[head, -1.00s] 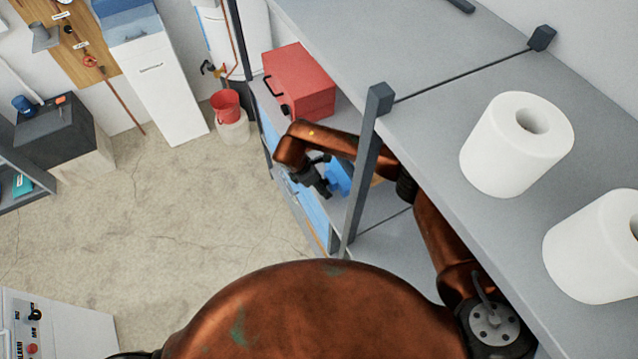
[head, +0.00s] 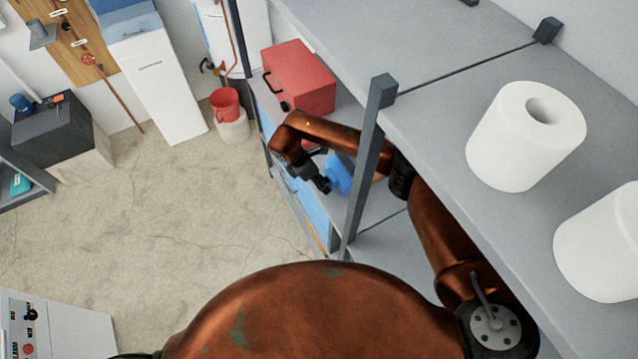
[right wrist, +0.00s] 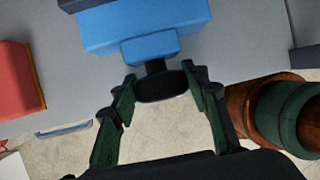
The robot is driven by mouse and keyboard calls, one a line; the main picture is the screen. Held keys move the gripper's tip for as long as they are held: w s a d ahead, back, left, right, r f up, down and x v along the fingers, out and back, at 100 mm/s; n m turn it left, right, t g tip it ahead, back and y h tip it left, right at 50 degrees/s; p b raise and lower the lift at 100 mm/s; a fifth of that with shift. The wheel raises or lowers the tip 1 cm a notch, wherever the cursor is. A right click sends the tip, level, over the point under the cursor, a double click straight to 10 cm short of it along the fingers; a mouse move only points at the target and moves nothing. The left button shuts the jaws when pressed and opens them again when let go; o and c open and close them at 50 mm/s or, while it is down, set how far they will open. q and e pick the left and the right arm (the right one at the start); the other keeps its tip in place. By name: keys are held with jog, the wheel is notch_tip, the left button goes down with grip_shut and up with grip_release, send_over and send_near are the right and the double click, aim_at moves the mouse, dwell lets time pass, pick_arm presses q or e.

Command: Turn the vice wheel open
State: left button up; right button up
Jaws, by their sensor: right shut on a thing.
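The blue vice (head: 340,174) sits on the lower shelf and is partly hidden by my right arm in the head view. In the right wrist view the vice (right wrist: 145,28) is at the top, with a dark round wheel (right wrist: 162,88) on a short black shaft facing me. My right gripper (right wrist: 163,92) has one finger on each side of the wheel and is shut on it. In the head view this gripper (head: 322,182) is small and dark beside the vice. My left gripper is not in view.
A grey shelf post (head: 368,165) stands close to my right arm. The upper shelf carries two white paper rolls (head: 510,150). A red toolbox (head: 302,75) stands behind the vice. The floor to the left is open, with a red bucket (head: 225,103) by the wall.

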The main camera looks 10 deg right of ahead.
jog(key=shift+s, duration=0.1)
jog(key=shift+f, duration=0.1)
jog(key=o, duration=1.2)
jog(key=shift+c, duration=0.2)
jog(key=v, duration=1.2)
jog(key=shift+c, duration=0.2)
